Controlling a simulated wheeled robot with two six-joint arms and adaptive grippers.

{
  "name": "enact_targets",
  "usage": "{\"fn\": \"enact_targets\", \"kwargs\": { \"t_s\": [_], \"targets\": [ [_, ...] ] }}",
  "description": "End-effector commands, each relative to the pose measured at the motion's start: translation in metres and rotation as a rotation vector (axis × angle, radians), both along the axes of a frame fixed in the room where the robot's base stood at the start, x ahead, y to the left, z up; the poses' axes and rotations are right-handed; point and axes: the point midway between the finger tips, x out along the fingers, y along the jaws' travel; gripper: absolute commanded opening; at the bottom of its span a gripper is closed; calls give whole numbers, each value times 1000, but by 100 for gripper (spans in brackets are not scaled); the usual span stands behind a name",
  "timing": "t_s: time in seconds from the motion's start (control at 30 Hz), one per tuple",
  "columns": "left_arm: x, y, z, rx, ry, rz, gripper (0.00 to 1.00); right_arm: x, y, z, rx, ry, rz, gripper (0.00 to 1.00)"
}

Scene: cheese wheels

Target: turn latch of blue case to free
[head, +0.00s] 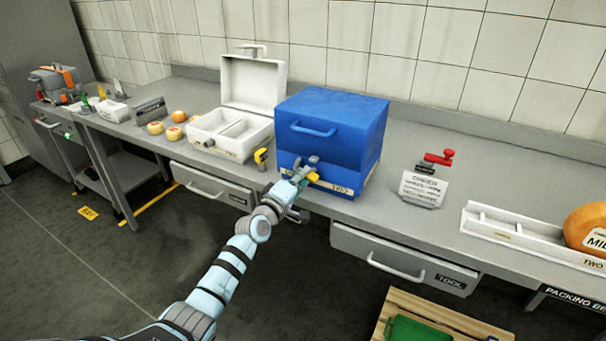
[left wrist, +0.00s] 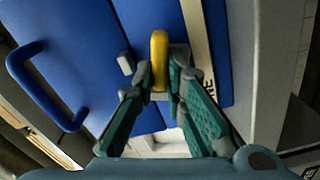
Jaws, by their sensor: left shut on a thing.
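The blue case (head: 335,120) stands closed on the bench, with a blue handle (head: 313,130) on its front that also shows in the left wrist view (left wrist: 38,85). Its yellow latch (left wrist: 158,55) sits on the front, by the seam between lid and lower part. My left gripper (head: 303,176) is at the case front, with its fingers (left wrist: 158,88) shut on the latch, one on each side. The fingers hide part of the latch, and its exact angle is hard to tell in the head view. My right gripper is in neither view.
An open white case (head: 250,85) with a yellow latch (head: 261,156) stands left of the blue case. A sign holder with a red clamp (head: 438,157) stands to the right, then a white rack (head: 500,225) and an orange cheese wheel (head: 590,222). Drawers lie below the bench top.

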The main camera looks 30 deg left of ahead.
Motion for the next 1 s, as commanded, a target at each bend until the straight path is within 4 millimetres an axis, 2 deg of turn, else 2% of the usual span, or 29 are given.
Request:
{"fn": "enact_targets", "kwargs": {
  "t_s": [0.4,1.0],
  "targets": [
    [0,0,-4,-268,1,0,0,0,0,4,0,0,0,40],
    [0,0,-5,-336,0,-1,0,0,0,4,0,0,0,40]
  ]
}}
